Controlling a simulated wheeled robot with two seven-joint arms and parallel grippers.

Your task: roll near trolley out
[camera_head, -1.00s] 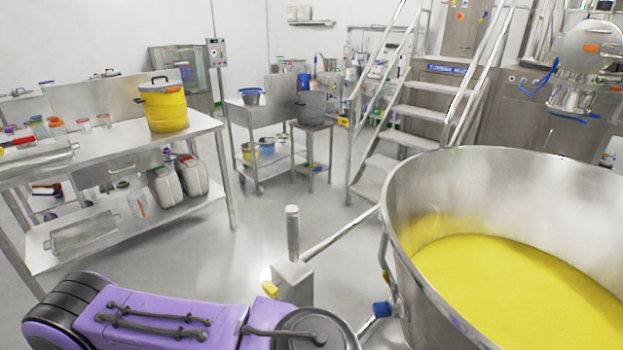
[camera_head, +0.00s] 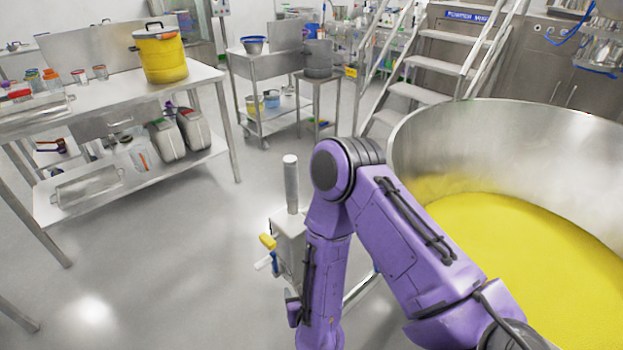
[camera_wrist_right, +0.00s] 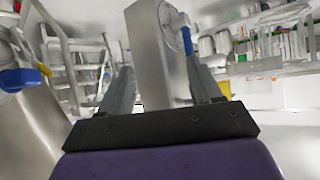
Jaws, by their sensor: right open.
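A large round steel bowl (camera_head: 430,135) holding yellow powder (camera_head: 530,255) stands at the right, on a frame mostly hidden by my arm. Beside it rises a steel box (camera_head: 290,242) with an upright post (camera_head: 291,185), a yellow knob (camera_head: 267,241) and a blue-tipped lever (camera_head: 263,262). A smaller steel trolley (camera_head: 262,90) stands further back. My right gripper (camera_wrist_right: 165,90) shows in the right wrist view, fingers apart. The steel box (camera_wrist_right: 155,50) and a lever with a blue sleeve (camera_wrist_right: 190,50) appear between or just beyond the fingers; contact cannot be told. My left gripper is out of view.
Steel stairs (camera_head: 440,65) rise behind the bowl. The floor (camera_head: 190,240) between bench and bowl is clear.

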